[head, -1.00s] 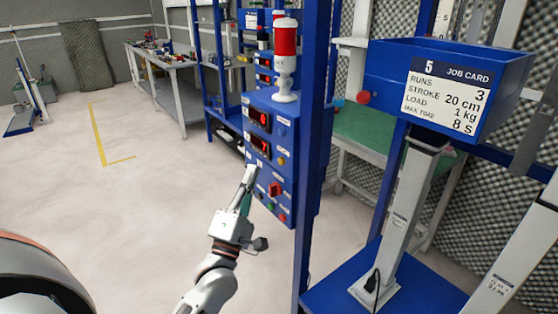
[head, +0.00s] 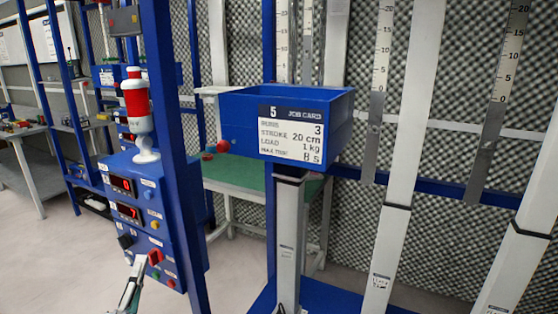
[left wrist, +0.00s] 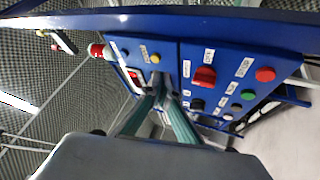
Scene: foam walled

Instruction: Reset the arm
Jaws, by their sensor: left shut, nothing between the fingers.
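My left gripper (head: 137,268) shows at the lower left of the head view, in front of the lower part of a blue control box (head: 190,262). Its fingers also show in the left wrist view (left wrist: 164,98), closed together and empty, pointing at the box face. Whether the tips touch the box I cannot tell. The box has two red-lit displays (head: 122,185), a red rotary switch (head: 155,257) and several coloured buttons. In the left wrist view the red switch (left wrist: 203,77), a red button (left wrist: 265,75) and a green button (left wrist: 249,95) show to the right of the fingers. My right gripper is out of view.
A red-and-white beacon (head: 137,105) stands on the box, beside a blue post (head: 180,150). A blue bin with a job card (head: 300,135) stands on a grey column at centre. A green-topped table (head: 245,175) is behind. Open floor (head: 45,255) lies left.

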